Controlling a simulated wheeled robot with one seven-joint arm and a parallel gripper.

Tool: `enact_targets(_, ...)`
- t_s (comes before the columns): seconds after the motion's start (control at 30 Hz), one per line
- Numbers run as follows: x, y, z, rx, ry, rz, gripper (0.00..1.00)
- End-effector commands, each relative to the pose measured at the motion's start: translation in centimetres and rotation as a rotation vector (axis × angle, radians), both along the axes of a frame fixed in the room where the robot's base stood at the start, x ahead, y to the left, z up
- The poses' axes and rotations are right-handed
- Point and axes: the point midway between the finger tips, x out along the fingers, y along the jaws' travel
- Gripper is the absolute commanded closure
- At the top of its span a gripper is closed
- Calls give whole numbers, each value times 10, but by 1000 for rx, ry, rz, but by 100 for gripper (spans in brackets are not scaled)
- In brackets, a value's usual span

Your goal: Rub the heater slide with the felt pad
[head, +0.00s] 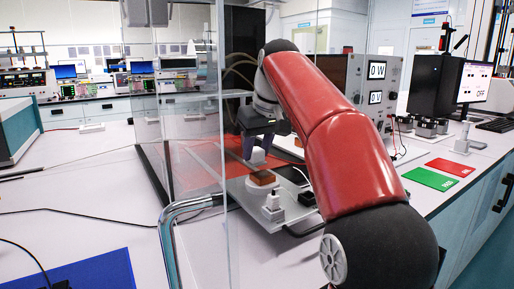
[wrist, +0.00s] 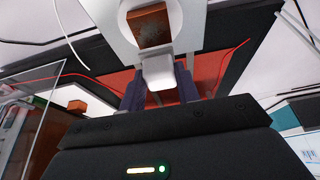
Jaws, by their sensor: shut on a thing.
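My gripper (head: 257,150) is shut on a white block, apparently the felt pad (wrist: 161,72), held between its two purple fingers in the wrist view. The pad also shows as a small white shape (head: 258,156) in the head view. Close beyond it is a brown block with dark specks (wrist: 150,26), on a round white base (wrist: 183,32). The brown block also shows just below the gripper in the head view (head: 263,178). I cannot tell whether pad and block touch, nor which part is the heater slide.
A clear panel (head: 195,120) stands left of the arm, with a bent metal tube (head: 170,222) at its front. A white knobbed fitting (head: 272,207) stands in front of the brown block. A meter box (head: 372,95) stands behind right. Red (head: 450,167) and green (head: 431,179) cards lie at right.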

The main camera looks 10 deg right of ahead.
Motion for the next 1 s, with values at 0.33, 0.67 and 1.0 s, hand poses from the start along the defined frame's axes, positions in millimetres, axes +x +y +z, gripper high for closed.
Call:
enact_targets(0.33,0,0,-8,0,0,0,86)
enact_targets(0.67,0,0,-14,0,0,0,86)
enact_targets(1.0,-5,-2,-16,-1,-1,0,86)
